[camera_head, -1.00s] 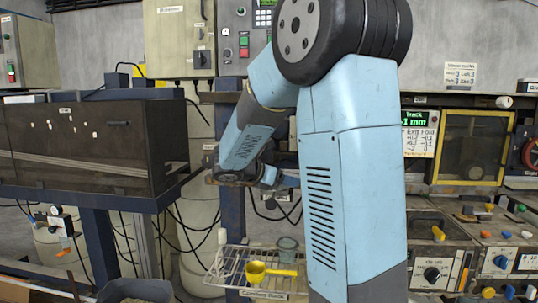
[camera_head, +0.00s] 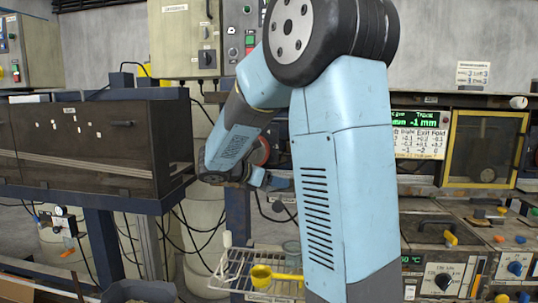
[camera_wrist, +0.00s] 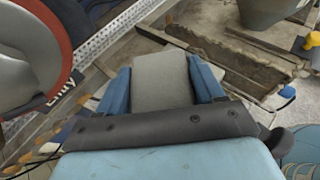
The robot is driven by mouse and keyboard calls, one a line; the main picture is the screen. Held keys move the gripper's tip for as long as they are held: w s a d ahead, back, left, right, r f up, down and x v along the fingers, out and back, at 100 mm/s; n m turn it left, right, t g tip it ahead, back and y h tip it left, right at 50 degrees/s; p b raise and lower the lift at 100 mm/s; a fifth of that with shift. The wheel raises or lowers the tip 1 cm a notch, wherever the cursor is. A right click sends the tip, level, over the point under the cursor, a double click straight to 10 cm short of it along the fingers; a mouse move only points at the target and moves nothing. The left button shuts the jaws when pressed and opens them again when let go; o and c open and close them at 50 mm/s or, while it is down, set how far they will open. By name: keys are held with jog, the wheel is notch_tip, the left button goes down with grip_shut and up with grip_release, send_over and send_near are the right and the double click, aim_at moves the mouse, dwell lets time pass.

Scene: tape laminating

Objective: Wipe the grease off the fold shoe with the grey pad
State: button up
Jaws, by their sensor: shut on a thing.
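The grey pad (camera_wrist: 160,80) sits between the two blue fingers of my gripper (camera_wrist: 162,84) in the wrist view, and the gripper is shut on it. In the head view my gripper (camera_head: 268,182) is small and partly hidden by my own arm, left of the upright blue link. I cannot pick out the fold shoe or any grease for certain in either view. The underside of the pad is hidden.
In the wrist view a red-rimmed grey disc (camera_wrist: 40,45) stands at left and a worn metal trough (camera_wrist: 240,55) lies at upper right. In the head view a wire rack (camera_head: 240,272) holds a yellow scoop (camera_head: 262,276). A dark cabinet (camera_head: 90,145) stands at left.

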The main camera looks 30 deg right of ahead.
jog(key=shift+w+a+r, duration=0.15)
jog(key=shift+w+a, duration=0.05)
jog(key=shift+s+r, duration=0.25)
jog(key=shift+r, duration=0.95)
jog(key=shift+w+r, duration=0.15)
jog(key=shift+r, duration=2.5)
jog(key=shift+w, duration=0.15)
jog(key=shift+w+d+f, duration=0.1)
jog(key=shift+w+d, duration=0.1)
